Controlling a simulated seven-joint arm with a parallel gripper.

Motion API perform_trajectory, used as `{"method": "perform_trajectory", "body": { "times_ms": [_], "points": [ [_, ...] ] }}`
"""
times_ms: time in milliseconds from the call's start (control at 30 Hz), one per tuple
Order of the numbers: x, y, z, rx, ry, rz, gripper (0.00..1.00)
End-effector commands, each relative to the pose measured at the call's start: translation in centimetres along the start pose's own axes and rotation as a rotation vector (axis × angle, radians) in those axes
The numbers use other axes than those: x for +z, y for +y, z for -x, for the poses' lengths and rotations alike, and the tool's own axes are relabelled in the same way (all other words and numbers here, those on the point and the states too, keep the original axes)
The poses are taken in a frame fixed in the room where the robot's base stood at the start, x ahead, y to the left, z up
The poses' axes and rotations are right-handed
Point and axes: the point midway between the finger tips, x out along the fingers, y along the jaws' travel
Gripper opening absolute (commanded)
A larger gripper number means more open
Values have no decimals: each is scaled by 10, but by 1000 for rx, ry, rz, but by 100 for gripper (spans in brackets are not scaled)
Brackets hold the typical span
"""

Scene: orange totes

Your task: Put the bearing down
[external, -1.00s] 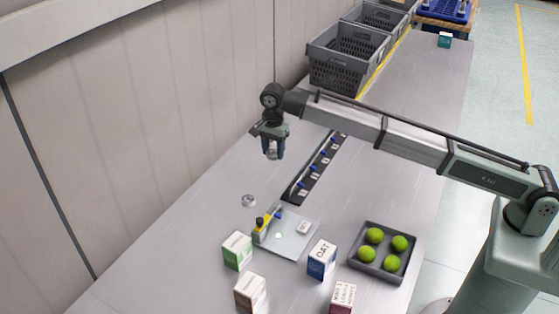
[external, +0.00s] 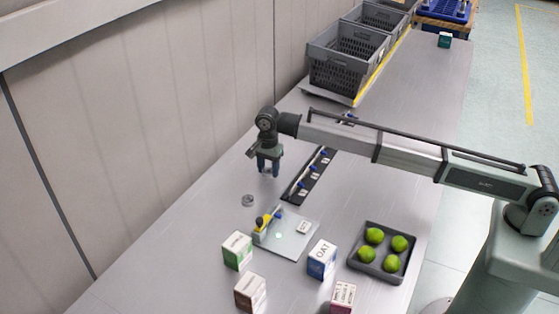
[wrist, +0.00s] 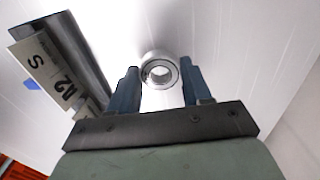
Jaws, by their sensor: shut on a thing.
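The bearing (wrist: 160,72) is a silvery ring between the fingertips of my gripper (wrist: 160,84) in the wrist view. My gripper is shut on it. In the external view my gripper (external: 268,170) points down above the grey table, left of a dark strip with blue pegs. The bearing hardly shows there between the fingers, and I cannot tell whether it touches the table. A second silvery ring (external: 248,200) lies on the table, nearer the camera and slightly left of my gripper.
The dark strip (external: 292,195) carries white labels and blue pegs. Nearby are a pale plate (external: 292,240) with a yellow-and-black piece, several small cartons (external: 237,250), and a tray (external: 397,278) of green balls. Grey crates (external: 345,75) stand at the back. Table left of the strip is mostly clear.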

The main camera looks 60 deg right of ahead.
Motion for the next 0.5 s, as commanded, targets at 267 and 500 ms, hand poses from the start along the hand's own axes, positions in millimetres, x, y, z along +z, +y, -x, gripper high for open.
{"method": "perform_trajectory", "body": {
  "times_ms": [267, 500],
  "points": [
    [0, 0, -13, 0, 0, 0, 16],
    [0, 0, -16, 1, 0, 0, 16]
  ]
}}
